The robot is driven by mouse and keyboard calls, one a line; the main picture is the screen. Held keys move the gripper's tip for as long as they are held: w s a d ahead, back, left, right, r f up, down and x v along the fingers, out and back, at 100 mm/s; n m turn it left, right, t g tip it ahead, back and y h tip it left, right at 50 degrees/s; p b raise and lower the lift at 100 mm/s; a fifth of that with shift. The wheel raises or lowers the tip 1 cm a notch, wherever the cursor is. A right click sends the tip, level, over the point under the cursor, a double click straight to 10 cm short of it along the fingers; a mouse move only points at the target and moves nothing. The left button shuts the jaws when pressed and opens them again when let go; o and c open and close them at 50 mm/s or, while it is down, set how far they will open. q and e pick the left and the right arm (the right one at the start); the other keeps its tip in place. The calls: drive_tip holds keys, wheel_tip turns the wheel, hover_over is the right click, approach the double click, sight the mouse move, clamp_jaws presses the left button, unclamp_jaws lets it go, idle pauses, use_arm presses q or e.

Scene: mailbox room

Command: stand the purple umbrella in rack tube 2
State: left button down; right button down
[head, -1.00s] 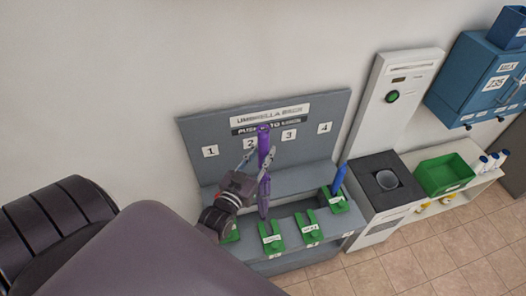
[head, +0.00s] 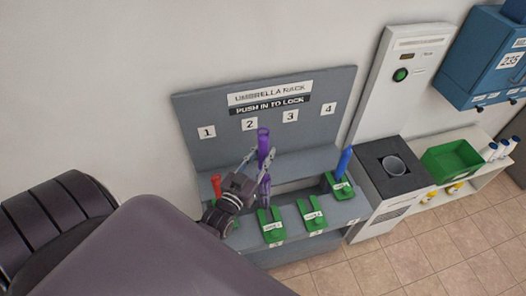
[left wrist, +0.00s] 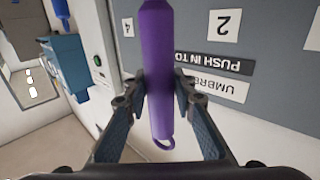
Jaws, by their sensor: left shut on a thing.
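My left gripper (head: 262,168) is shut on the purple umbrella (head: 263,143), which stands roughly upright in front of the rack's back panel, below label 2 (head: 250,124). In the left wrist view the umbrella (left wrist: 157,60) runs between both fingers (left wrist: 158,100), with a loop at its end. Its lower end is near the green holder of position 2 (head: 273,236); I cannot tell whether it is inside the tube. My right gripper is not in view.
A red umbrella (head: 216,184) stands at position 1, partly behind my arm. A blue umbrella (head: 345,162) stands in the green holder at position 4 (head: 341,190). The green holder at position 3 (head: 313,222) is empty. A grey bin unit (head: 372,185) adjoins the rack at right.

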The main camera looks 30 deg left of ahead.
sight(263, 179)
use_arm(q)
drive_tip(key=shift+f+b, duration=5.35)
drive_tip(key=shift+f, duration=1.7)
drive_tip(key=c, duration=1.6)
unclamp_jaws()
drive_tip(key=shift+o, duration=0.3)
drive_tip(key=shift+f, duration=0.15)
drive_tip(key=shift+s, duration=0.15)
drive_tip(key=s+d, duration=0.1)
drive_tip(key=s, duration=1)
drive_tip(key=shift+s+d, duration=0.25)
drive_tip(key=shift+s, duration=0.1)
